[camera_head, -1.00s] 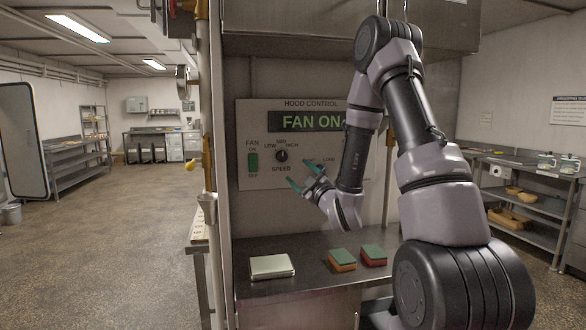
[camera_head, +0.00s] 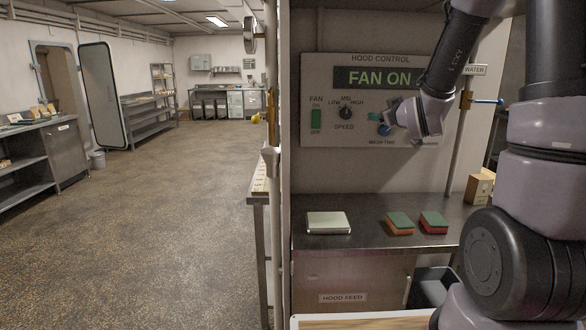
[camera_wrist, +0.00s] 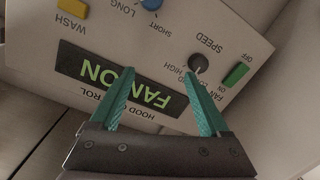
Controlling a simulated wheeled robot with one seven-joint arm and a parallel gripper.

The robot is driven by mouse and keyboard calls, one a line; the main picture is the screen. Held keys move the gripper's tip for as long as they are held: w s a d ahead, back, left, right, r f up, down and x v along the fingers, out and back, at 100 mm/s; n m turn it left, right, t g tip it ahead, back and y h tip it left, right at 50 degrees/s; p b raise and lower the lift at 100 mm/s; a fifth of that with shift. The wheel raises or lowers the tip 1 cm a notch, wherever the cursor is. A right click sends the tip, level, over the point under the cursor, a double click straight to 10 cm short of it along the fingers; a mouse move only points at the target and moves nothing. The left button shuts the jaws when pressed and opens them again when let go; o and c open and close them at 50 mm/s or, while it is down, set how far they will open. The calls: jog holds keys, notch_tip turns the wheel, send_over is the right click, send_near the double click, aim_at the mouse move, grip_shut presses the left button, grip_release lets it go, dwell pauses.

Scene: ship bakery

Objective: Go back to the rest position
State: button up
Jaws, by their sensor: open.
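My gripper (camera_head: 380,123) is up at the lower right part of the hood control panel (camera_head: 322,90), its teal fingers pointing left in the head view. The wrist view shows the fingers (camera_wrist: 160,73) spread wide with nothing between them. The panel's display (camera_head: 378,78) reads FAN ON. The green fan switch (camera_head: 316,119) and the black speed knob (camera_head: 345,112) are left of my gripper. In the wrist view, a blue knob (camera_wrist: 151,4) and a yellow wash button (camera_wrist: 72,5) also show. Whether the fingers touch the panel cannot be told.
Below the panel, a steel counter (camera_head: 365,240) holds a pale metallic block (camera_head: 328,223) and two green-topped sponges (camera_head: 400,222) (camera_head: 433,221). A small brown box (camera_head: 480,186) stands at the right. A pipe with a blue-handled valve (camera_head: 487,101) is right of the panel. Open floor (camera_head: 170,215) lies left.

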jog(key=s+a+r+m+g, duration=0.1)
jog(key=s+m+g, duration=0.2)
jog(key=s, duration=0.7)
jog(key=s+a+r+m+g+y, duration=0.1)
jog(key=s+r+m+g, duration=0.1)
jog(key=s, duration=0.8)
jog(key=s+a+r+m+g, duration=0.1)
jog(key=s+m+g, duration=0.3)
jog(key=s, duration=0.6)
jog(key=shift+r+g, duration=0.3)
jog(key=shift+r, duration=0.05)
